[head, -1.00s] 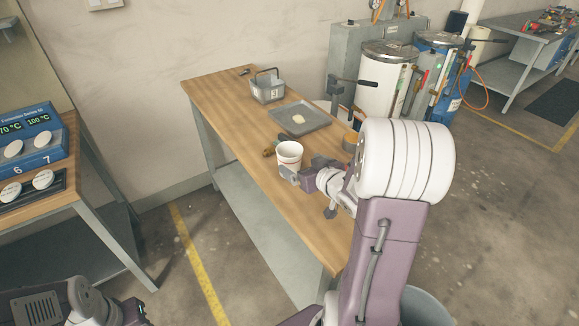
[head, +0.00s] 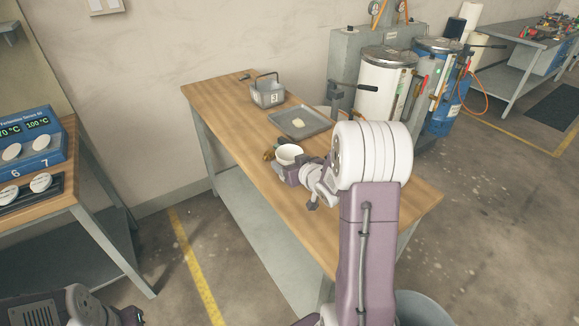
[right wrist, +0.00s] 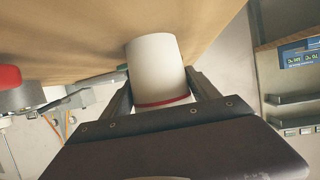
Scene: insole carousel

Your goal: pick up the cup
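The white cup (head: 289,153) is on the wooden table, near the middle of it, in the head view. Its lower part is hidden behind my right gripper (head: 291,174). In the right wrist view the cup (right wrist: 158,70) sits between the two fingers of the gripper (right wrist: 160,85), with a red band near its end closest to the palm. The fingers lie against both sides of the cup and appear shut on it. I cannot tell whether the cup's base touches the table. Only part of my left arm shows at the lower left; its gripper is not visible.
A small brown object (head: 268,154) lies left of the cup. The front of the table is clear.

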